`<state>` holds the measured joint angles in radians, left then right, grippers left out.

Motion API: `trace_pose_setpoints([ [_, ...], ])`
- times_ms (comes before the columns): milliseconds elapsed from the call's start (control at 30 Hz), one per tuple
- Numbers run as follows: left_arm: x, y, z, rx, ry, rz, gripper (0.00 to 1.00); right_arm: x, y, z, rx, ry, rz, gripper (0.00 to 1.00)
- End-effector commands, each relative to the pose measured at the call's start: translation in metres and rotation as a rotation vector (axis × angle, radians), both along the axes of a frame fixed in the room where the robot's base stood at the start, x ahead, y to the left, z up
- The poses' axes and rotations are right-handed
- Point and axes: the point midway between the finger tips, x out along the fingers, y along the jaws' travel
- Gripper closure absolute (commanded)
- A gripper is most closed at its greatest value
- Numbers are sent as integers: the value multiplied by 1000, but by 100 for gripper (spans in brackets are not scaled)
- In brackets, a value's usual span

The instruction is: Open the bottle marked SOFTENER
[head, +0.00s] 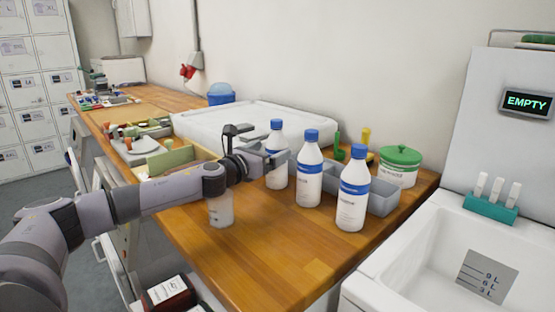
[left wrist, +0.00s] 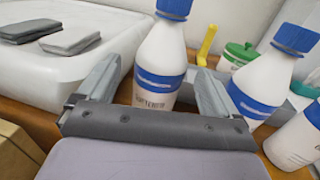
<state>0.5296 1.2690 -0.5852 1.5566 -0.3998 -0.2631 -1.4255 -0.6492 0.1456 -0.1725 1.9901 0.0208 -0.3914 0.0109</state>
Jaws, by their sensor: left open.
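Three white bottles with blue caps and blue bands stand upright on the wooden counter: a left bottle (head: 277,178), a middle bottle (head: 309,186) and a right bottle (head: 351,208). My left gripper (head: 268,160) is open at the left bottle. In the left wrist view, the left bottle (left wrist: 160,62) stands upright between the spread fingers, and I cannot tell whether they touch it. The middle bottle (left wrist: 262,85) is just right of the right finger. My right gripper is not in view.
A grey bin (head: 381,201) and a green-lidded jar (head: 399,166) are behind the bottles. A large white tray (head: 200,128) lies along the wall. A white basin (head: 420,250) adjoins at right.

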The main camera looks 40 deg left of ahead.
Motion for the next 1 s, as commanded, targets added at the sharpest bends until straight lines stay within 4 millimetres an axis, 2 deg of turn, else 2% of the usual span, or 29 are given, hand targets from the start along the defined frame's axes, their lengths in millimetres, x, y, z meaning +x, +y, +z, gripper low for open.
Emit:
trace_pose_setpoints([
  [500,47,5,1,-2,-1,0,7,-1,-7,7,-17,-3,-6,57],
  [900,54,5,0,1,1,-2,7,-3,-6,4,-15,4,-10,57],
  [967,54,5,0,1,1,-2,23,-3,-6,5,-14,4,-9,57],
  [1000,54,5,0,1,1,-2,36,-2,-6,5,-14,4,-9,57],
])
